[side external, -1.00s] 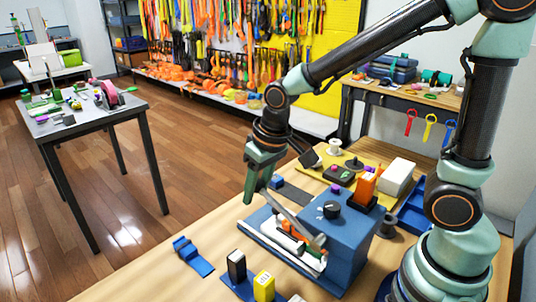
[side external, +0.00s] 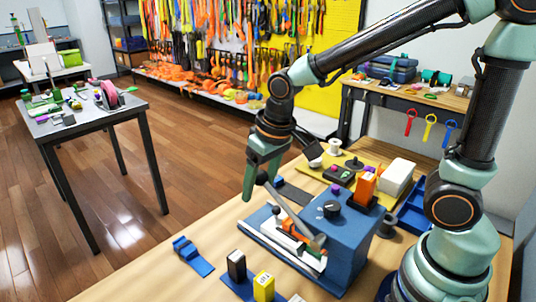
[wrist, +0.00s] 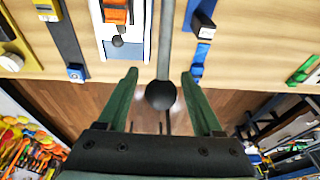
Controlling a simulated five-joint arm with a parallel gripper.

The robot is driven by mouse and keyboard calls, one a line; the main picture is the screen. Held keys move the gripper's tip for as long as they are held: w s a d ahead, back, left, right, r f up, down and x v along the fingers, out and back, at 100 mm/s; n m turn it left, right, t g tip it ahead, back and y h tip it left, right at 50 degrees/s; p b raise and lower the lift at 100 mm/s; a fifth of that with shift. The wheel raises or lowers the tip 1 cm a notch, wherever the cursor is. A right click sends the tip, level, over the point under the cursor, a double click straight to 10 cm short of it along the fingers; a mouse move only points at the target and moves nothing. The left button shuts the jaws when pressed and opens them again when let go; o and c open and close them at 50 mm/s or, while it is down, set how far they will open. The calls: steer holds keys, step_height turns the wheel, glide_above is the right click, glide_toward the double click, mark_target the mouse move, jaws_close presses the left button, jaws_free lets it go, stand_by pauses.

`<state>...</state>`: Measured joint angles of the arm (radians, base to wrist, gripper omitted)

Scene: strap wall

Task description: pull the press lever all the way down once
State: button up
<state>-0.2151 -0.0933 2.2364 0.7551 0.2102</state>
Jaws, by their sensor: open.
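The press is a blue box (side external: 345,238) on the wooden bench, with a white front channel. Its lever (side external: 293,212) is a grey bar that slants up and left from the press, with a dark round knob (side external: 262,179) at its end. My gripper (wrist: 160,84) is open, pointing down at the lever's end. In the wrist view the black knob (wrist: 161,95) lies between the two green fingers, with a gap visible on each side. In the side view one finger partly overlaps the knob area, so contact there cannot be told.
A blue strap piece (side external: 193,256) lies left of the press. A black block (side external: 236,265) and a yellow block (side external: 264,286) stand in front. An orange block (side external: 365,187) stands upright behind the lever, near a white box (side external: 397,177). Bench space left of the press is mostly clear.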

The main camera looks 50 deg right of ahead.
steer(key=shift+v, duration=3.55)
steer(key=s+d+t, duration=0.2)
steer(key=s+d, duration=0.2)
steer(key=d, duration=0.3)
steer(key=shift+s+d+r+t+h, duration=0.15)
steer(key=shift+s+r+t+h, duration=0.15)
steer(key=shift+s+r+t, duration=0.15)
